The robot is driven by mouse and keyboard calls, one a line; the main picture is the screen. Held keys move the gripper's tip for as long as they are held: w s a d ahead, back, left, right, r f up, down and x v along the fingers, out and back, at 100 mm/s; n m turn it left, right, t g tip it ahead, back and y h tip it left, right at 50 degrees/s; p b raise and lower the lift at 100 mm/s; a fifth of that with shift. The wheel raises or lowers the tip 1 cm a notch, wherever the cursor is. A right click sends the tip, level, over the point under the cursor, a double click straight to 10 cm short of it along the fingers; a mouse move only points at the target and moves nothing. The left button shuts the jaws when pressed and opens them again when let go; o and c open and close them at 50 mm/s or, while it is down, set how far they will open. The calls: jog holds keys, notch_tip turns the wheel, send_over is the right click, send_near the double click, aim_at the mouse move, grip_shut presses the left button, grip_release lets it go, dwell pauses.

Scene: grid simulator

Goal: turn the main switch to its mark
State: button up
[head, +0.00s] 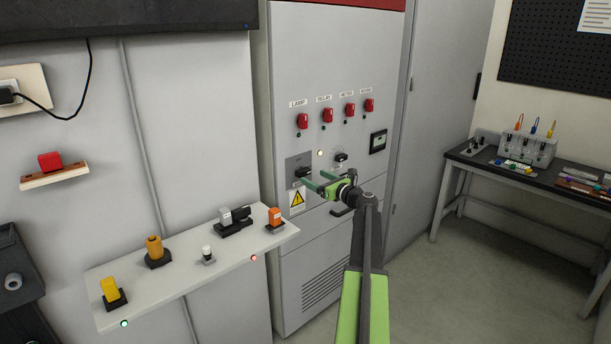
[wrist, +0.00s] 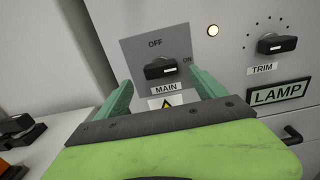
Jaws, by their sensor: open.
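The main switch (wrist: 160,69) is a black rotary handle on a grey plate (wrist: 133,50) marked OFF at the top and ON at the right, with a MAIN label (wrist: 166,89) below. Its handle lies about level, roughly toward ON. My green gripper (head: 318,181) is open in front of the plate. In the wrist view its two fingers (wrist: 162,92) stand either side of the switch, apart from it, with nothing between them that they grip. The handle's exact gap to the fingertips cannot be told.
A TRIM knob (wrist: 277,44), a lit lamp (wrist: 213,30) and a LAMP sign (wrist: 279,92) are to the right. Red switches (head: 327,115) line the cabinet above. A shelf (head: 190,275) with several parts juts out at left. Floor is clear at right.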

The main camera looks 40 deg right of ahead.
aim_at(306, 173)
jog(key=w, duration=0.6)
jog(key=shift+d, duration=0.25)
